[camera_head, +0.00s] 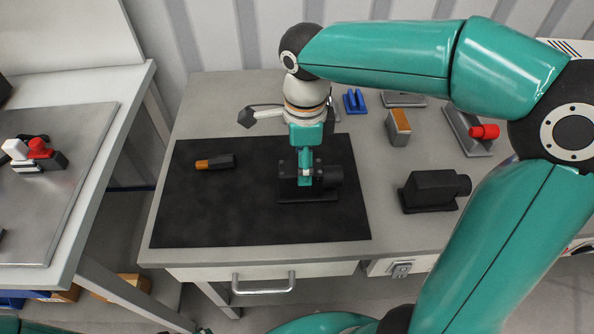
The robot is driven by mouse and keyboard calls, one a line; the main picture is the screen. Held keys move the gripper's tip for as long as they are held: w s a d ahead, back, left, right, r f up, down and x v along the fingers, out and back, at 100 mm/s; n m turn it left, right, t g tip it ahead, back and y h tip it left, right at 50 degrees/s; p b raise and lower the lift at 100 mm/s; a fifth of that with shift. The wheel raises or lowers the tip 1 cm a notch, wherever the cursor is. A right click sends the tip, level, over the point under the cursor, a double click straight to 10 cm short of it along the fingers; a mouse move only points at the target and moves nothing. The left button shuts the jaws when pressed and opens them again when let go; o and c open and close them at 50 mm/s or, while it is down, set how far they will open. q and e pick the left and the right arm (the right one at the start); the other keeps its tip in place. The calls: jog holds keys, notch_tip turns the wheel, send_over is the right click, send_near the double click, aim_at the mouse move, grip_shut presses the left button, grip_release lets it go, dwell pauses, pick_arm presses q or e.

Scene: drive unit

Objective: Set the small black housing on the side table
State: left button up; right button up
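A small black housing (325,176) with a short cylinder on its right side stands upright on the black mat (230,220) of the middle table. My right gripper (305,178) reaches down to it from above, its teal finger in front of the housing and hiding part of it. I see the fingers edge-on and cannot tell whether they grip it. A similar, slightly larger black housing (432,187) stands on bare tabletop to the right of the mat. A side table (80,85) stands at the left. My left gripper is not in view.
A grey plate (85,125) on the side table carries a red-and-white clamp-like part (38,150). An orange-and-black piece (215,162) lies on the mat. A blue part (355,101), an orange-faced block (398,126) and a red-knobbed fixture (483,131) stand at the back right. A gap separates the tables.

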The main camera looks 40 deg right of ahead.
notch_tip(320, 180, up, 7)
jog(key=shift+r+p, duration=0.1)
jog(key=shift+p, duration=0.35)
jog(key=shift+s, duration=0.1)
